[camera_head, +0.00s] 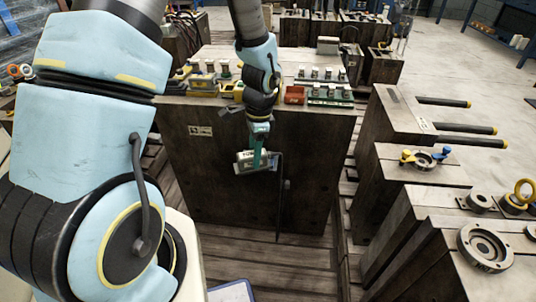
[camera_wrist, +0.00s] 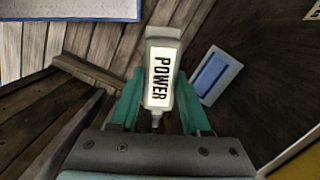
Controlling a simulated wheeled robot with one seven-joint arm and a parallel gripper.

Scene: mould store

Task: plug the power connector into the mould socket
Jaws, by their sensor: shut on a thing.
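The power connector is a pale block with a white label reading POWER (camera_wrist: 160,84). My gripper (camera_wrist: 161,76), with teal fingers, is shut on it, one finger on each side. In the head view the connector (camera_head: 246,161) hangs in my gripper (camera_head: 259,157) in front of the large dark mould block (camera_head: 205,165), below its top edge and apart from the sockets. On that block's top edge are yellow sockets (camera_head: 203,84), a red-orange socket (camera_head: 294,95) and a green-based row (camera_head: 330,93). I cannot tell which is the power socket. My arm hides part of the row.
Another dark mould block (camera_head: 390,125) with rods stands to the right, and lower ones carry metal rings (camera_head: 485,246). A dark cable (camera_head: 280,200) hangs beside the connector. A blue-edged white board (camera_head: 232,291) lies low in front.

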